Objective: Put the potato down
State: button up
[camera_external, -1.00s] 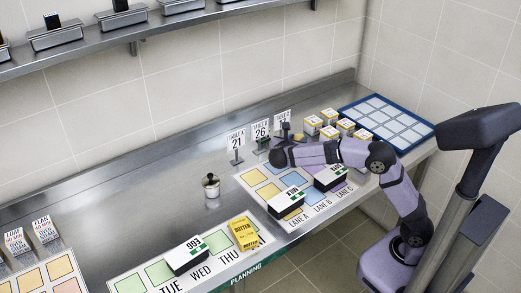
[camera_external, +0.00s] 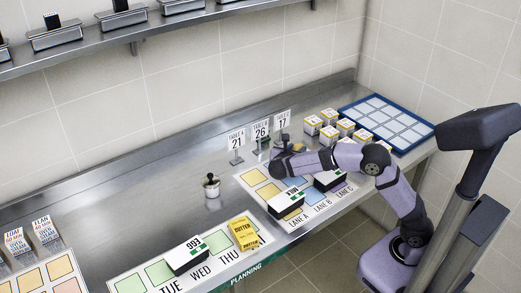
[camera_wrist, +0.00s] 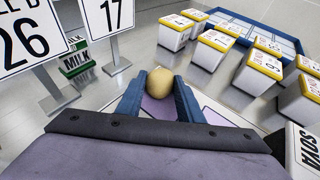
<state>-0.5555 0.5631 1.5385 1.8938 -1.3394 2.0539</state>
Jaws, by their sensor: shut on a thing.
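The potato (camera_wrist: 160,82) is a small, round, tan-yellow thing at the tips of my blue fingers in the wrist view. My gripper (camera_wrist: 160,92) is shut on it, one finger on each side. Below it shows a purple cell (camera_wrist: 158,108) of the lane mat; I cannot tell whether the potato touches it. In the external view my gripper (camera_external: 297,148) is over the back part of the lane mat (camera_external: 290,222), mostly hidden by my own wrist, and the potato is hard to make out there.
Number signs 26 (camera_wrist: 22,40) and 17 (camera_wrist: 106,22) stand close on the left, with a MILK carton (camera_wrist: 78,58) behind. Several yellow-topped white boxes (camera_wrist: 178,32) and a blue tray (camera_wrist: 262,38) are on the right. Black-and-white boxes (camera_external: 286,204) lie on the front lanes.

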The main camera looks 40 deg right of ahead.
jog(key=shift+f, duration=0.15)
jog(key=o, duration=1.1)
jog(key=shift+c, duration=0.2)
jog(key=shift+r, duration=0.25)
jog(key=v, duration=1.2)
jog(key=shift+s+f+b, duration=0.1)
jog(key=shift+b, duration=0.2)
